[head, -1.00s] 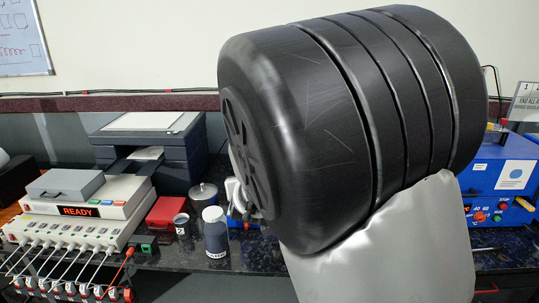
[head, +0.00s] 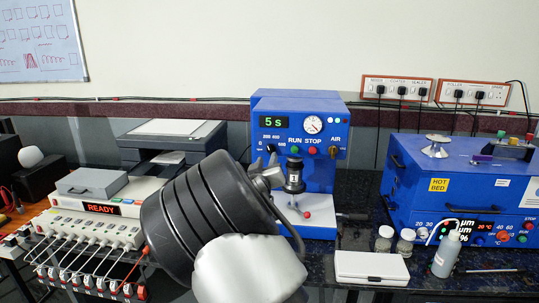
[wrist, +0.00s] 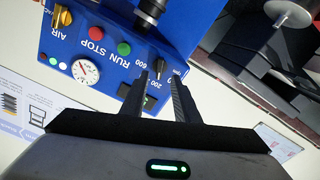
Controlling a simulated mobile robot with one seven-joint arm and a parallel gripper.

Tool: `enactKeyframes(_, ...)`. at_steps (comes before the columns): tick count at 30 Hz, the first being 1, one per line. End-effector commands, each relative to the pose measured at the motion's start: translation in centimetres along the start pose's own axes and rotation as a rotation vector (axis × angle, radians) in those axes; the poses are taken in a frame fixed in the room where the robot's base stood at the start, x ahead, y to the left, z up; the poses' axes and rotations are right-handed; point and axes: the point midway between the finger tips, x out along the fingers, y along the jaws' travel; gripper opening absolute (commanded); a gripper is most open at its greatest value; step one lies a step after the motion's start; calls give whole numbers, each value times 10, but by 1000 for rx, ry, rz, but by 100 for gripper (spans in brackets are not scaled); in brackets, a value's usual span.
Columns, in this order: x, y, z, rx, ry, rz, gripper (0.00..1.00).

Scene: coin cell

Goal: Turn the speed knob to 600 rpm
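The blue machine (head: 328,100) with the green "5 s" display (head: 274,122) stands at the back centre in the head view. Its small black speed knob (wrist: 158,67) shows in the wrist view, by the printed 200 and 600 marks. I cannot clearly read where its pointer stands. My gripper (wrist: 158,76) is open, its fingertips parted close to the knob, one toward each side; contact is unclear.
RUN and STOP buttons (head: 312,151) and the AIR knob (head: 333,152) sit right of the speed knob. A black cylindrical part (head: 294,176) projects below them. A white box (head: 371,267), jars and a bottle (head: 446,255) stand right. A blue hot bed (head: 420,190) is farther right.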

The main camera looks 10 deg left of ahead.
Motion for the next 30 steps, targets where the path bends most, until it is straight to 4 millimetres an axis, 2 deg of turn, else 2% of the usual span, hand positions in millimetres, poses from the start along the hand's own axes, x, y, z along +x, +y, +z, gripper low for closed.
enactKeyframes(3, 25, 1, 1, -2, 0, 1, 28)
enactKeyframes(9, 52, 0, 0, 0, -1, 1, 28)
enactKeyframes(15, 61, 0, 1, 0, -1, 0, 28)
enactKeyframes(22, 62, 0, 1, 0, -1, 0, 28)
enactKeyframes(27, 61, 0, 0, 0, -1, 0, 0)
enactKeyframes(30, 61, 0, 0, 0, -1, 0, 0)
